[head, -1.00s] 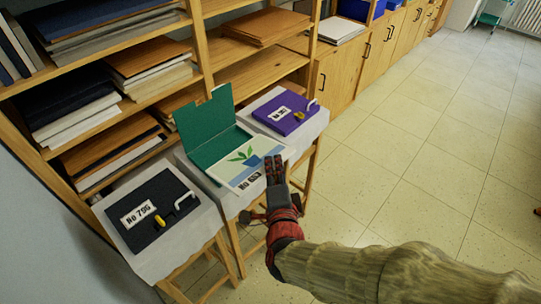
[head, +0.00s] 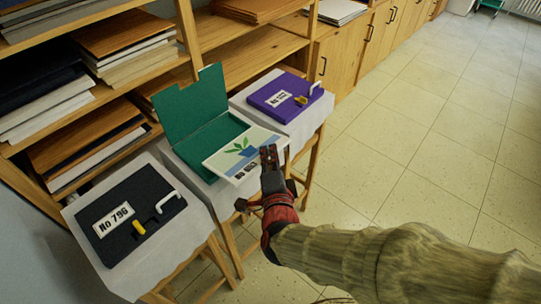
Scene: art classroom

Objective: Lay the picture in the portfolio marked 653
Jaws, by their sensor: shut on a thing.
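The picture (head: 228,160), a plant in a blue pot on a pale ground, is over the open green portfolio (head: 208,138). The portfolio's lid (head: 190,103) stands raised at the back. My gripper (head: 269,157) is shut on the picture's right edge. The picture overhangs the portfolio's front right and hides part of its inside. I cannot tell how high it is above the portfolio's bottom.
A closed black portfolio (head: 122,213) marked No 790 or similar lies on the left stand. A closed purple portfolio (head: 277,92) lies on the right stand; its number is unclear. Both carry a white and a yellow piece. Full shelves (head: 95,60) stand behind. The tiled floor (head: 420,150) is clear at right.

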